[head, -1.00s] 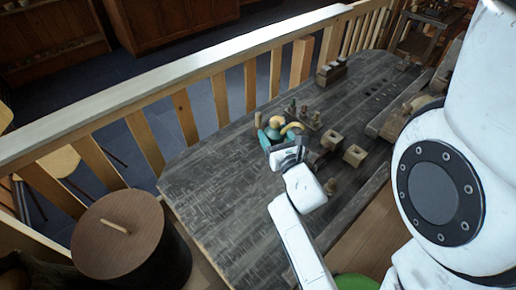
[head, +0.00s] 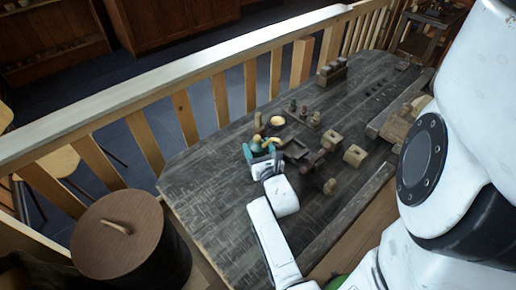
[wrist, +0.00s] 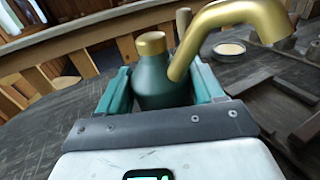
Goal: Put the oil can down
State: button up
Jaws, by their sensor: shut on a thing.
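The oil can (wrist: 160,80) is a teal can with a brass cap and a bent brass spout, seen close in the wrist view. In the head view the oil can (head: 256,144) is small and partly hidden by my gripper. My gripper (head: 261,158) is over the dark wooden table (head: 215,200). In the wrist view my gripper (wrist: 160,92) has its teal fingers on both sides of the can, shut on it. The can looks roughly upright. Its base is hidden, so I cannot tell whether it touches the table.
A shallow round dish (head: 277,121) stands just behind the can. Wooden blocks and spools (head: 354,155) stand to the right, with a small rack (head: 332,72) at the back. The table's left part is clear. A wooden railing (head: 220,98) runs along the far side.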

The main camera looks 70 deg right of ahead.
jog(key=shift+f, duration=0.15)
jog(key=shift+f, duration=0.15)
jog(key=o, duration=1)
